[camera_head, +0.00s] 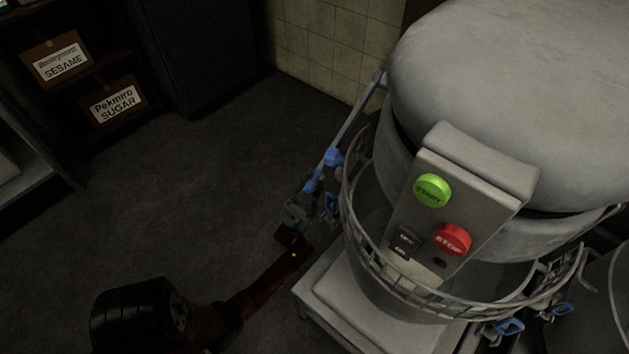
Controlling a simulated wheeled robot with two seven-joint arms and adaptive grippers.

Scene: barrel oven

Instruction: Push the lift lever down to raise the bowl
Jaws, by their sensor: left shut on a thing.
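A grey mixer has a metal bowl (372,284) low inside a wire guard, partly hidden by the control panel and guard. The lift lever (355,116) is a long grey bar on the mixer's left side. It slants down to the left and has blue parts near its lower end. My left gripper (311,196) is at that lower end, its arm coming in from the bottom left. It is shut on the lever, though its fingers are small and dark here.
The panel has a green START button (432,190) and a red STOP button (452,239). Blue-handled clamps (509,326) sit around the bowl rim. Shelves with SESAME and SUGAR boxes (114,102) stand at the back left. The dark floor left of the mixer is clear.

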